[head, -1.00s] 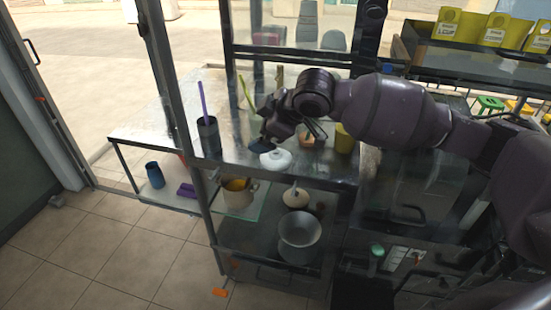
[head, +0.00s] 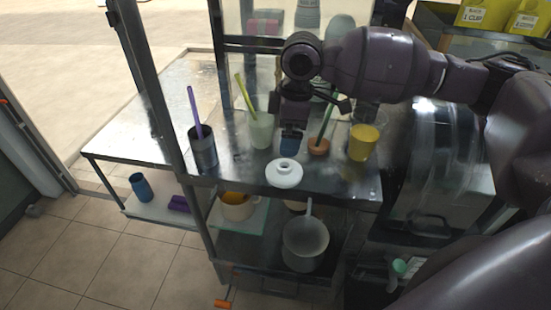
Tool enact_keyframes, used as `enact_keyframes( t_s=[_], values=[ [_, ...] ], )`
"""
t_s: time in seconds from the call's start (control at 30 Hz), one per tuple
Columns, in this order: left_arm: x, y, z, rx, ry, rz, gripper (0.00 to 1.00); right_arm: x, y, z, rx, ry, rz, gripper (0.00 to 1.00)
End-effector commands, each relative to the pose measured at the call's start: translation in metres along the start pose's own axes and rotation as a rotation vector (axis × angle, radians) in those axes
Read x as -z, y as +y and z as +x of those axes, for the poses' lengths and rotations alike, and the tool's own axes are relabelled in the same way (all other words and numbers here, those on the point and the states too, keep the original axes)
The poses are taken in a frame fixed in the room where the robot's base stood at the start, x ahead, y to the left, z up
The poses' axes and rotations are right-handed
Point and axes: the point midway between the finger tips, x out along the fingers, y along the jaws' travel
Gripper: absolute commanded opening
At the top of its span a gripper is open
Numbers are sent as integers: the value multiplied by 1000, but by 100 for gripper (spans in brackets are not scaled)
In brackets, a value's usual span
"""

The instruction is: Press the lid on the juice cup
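A white, round, lid-like piece (head: 284,174) with a raised centre sits near the front edge of the metal counter. I cannot tell whether a cup is under it. My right gripper (head: 291,141) comes in from the right and points down just behind the white piece, apart from it in the picture. A blue part shows at its tips; whether that is a fingertip or a held thing is unclear. A pale translucent cup (head: 261,131) with a yellow-green stick stands to its left. A yellow cup (head: 362,143) stands to the right. Which cup is the juice cup is unclear. My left gripper is not in view.
A dark cup (head: 203,150) with a purple stick stands by the frame post at left. A small orange-brown bowl (head: 319,147) with a green stick is right of the gripper.

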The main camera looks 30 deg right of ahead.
Motion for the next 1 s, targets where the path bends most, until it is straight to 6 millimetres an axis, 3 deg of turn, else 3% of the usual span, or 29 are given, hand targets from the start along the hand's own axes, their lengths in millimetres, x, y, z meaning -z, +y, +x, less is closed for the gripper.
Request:
enact_keyframes(
  t_s=[0.47,0.83,1.0],
  values=[
    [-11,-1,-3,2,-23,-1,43,0,0,3,0,0,0,100],
    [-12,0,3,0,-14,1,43,-1,0,48,2,-1,1,100],
    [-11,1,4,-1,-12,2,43,0,0,57,0,2,0,100]
  ],
)
